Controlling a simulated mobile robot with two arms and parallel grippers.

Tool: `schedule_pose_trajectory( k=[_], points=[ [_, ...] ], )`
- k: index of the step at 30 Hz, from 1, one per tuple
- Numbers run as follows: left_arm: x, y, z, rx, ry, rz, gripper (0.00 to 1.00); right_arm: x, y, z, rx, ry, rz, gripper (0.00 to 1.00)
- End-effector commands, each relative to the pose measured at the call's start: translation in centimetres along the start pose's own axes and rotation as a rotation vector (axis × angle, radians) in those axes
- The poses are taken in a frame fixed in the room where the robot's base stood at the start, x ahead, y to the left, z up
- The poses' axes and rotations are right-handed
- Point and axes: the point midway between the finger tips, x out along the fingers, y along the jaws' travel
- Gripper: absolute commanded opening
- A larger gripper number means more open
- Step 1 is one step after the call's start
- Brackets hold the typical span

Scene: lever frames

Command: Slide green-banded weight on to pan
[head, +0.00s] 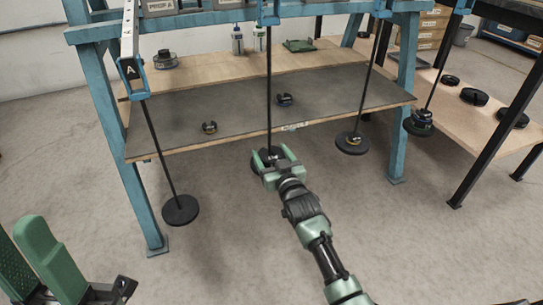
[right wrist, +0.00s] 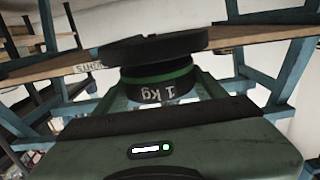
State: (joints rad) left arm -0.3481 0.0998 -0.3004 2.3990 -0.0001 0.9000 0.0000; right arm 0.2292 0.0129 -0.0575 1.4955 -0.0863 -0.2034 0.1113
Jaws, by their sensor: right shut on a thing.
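My right gripper (head: 276,156) is at the middle hanging pan (head: 258,164), below the shelf's front edge, and is shut on the green-banded weight. In the right wrist view, the black weight (right wrist: 157,78) has a green band and an upside-down "1 kg" mark. The dark round pan (right wrist: 150,48) lies against its upper side in that picture. I cannot tell whether they touch or how well they are centred. In the head view my gripper largely hides the weight. Green parts of my left arm stand at the lower left; its finger opening is unclear.
An empty pan (head: 180,211) hangs at left from lever A. Loaded pans hang at right (head: 352,144) and far right (head: 420,124). Two small weights (head: 209,127) (head: 284,99) lie on the grey shelf (head: 240,108). Blue frame posts (head: 402,110) flank it. Floor in front is clear.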

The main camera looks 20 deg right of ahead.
Motion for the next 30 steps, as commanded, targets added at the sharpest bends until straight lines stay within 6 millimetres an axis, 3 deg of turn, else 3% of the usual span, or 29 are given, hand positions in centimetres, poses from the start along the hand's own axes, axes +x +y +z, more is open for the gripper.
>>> schedule_pose_trajectory(
  k=[30],
  points=[
    [-0.4,0.0,0.1,0.0,-0.003,-0.001,0.36,1.3,0.0,-0.6,0.0,0.011,-0.001,0.0]
  ],
)
